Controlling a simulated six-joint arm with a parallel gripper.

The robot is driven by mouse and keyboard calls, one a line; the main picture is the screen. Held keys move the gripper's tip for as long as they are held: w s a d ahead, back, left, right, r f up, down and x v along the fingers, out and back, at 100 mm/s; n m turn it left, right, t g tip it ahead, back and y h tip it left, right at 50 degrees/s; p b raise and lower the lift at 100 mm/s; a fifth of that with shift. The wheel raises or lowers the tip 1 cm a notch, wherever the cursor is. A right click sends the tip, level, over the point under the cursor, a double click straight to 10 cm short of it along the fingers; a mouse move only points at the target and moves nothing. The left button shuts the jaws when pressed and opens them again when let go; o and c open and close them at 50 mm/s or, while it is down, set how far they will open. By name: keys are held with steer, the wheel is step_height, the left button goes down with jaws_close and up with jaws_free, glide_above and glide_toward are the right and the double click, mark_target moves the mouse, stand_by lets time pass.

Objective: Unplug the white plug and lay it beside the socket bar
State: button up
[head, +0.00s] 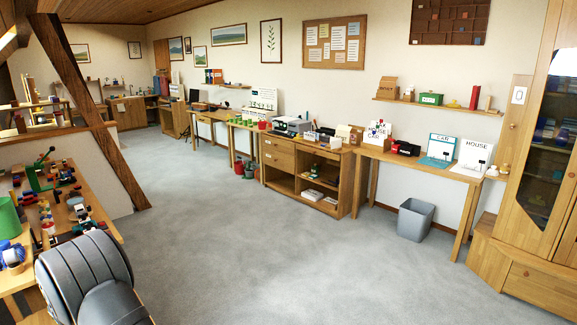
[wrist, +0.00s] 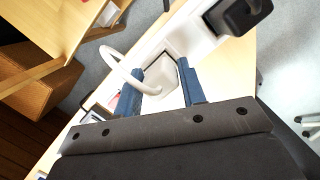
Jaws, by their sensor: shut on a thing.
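My gripper (wrist: 158,69) shows in the wrist view, with its two blue fingers shut on the white plug (wrist: 164,76). A white cable (wrist: 113,61) loops from the plug up to the left. The white socket bar (wrist: 194,39) runs diagonally just beyond the fingertips. The plug is right at the bar; I cannot tell whether it is seated or apart. A black plug-like block (wrist: 238,14) sits on the bar at upper right. In the head view I cannot make out the plug, the socket bar or my gripper.
In the wrist view, pale wooden surface (wrist: 242,70) lies right of the bar, with grey floor beyond it. Brown furniture (wrist: 35,83) stands at left. In the head view, a cluttered workbench (head: 105,222) is at left and open grey carpet (head: 270,250) fills the middle.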

steer(key=shift+r, duration=0.25)
steer(key=shift+r, duration=2.55)
steer(key=shift+s, duration=0.1)
steer(key=s+d, duration=0.8)
steer(key=shift+s+d, duration=0.3)
steer(key=shift+d, duration=0.1)
steer(key=shift+s+a+f, duration=0.65)
steer(key=shift+s+a, duration=0.3)
steer(key=shift+a, duration=0.05)
steer(key=shift+s+a+f, duration=0.7)
steer(key=shift+s+a, duration=0.25)
steer(key=shift+s, duration=0.05)
steer(key=shift+s+a+f, duration=0.65)
steer(key=shift+s+a, duration=0.3)
steer(key=shift+a, duration=0.05)
steer(key=shift+r, duration=0.1)
